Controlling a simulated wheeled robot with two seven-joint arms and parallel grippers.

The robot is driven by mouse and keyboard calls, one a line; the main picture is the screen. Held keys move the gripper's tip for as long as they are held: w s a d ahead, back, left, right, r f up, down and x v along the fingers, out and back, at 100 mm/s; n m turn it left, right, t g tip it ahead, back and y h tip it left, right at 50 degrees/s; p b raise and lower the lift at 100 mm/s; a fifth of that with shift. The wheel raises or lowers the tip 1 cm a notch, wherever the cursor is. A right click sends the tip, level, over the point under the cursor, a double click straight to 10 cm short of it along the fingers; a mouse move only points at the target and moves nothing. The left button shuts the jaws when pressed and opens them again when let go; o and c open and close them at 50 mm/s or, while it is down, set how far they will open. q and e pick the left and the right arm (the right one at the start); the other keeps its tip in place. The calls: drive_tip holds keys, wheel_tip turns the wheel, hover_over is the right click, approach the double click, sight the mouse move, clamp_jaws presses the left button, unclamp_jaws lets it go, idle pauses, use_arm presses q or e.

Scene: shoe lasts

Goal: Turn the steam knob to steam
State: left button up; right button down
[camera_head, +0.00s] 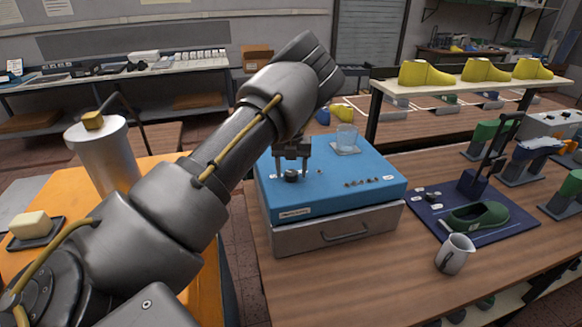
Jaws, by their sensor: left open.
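A small dark round knob (291,177) sits on the top of a blue box (345,188), near its left front. It looks like the steam knob; its pointer and any markings are too small to read. My left gripper (292,168) points down over the knob, its open fingers to either side of it. I cannot tell whether the fingers touch the knob. My left arm crosses the view from the lower left and hides part of the blue box's back left. My right gripper is not in view.
Wooden table shows in front.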

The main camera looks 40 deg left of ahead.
use_arm(q)
drive_tip(key=c, duration=1)
drive_tip(key=m, duration=0.4)
drive_tip(key=shift+m+b, duration=0.35)
drive_tip(key=shift+m, duration=0.05)
drive_tip(key=m, duration=0.5)
drive_tip(key=shift+m+b, duration=0.3)
drive_tip(key=m+p, duration=0.1)
drive_tip(key=m, duration=0.2)
drive_tip(key=shift+r+m, duration=0.15)
drive_tip(key=shift+m, duration=0.15)
drive_tip(key=shift+w+m+p, duration=0.1)
drive_tip(key=shift+m+p, duration=0.8)
drive_tip(key=shift+m, duration=1)
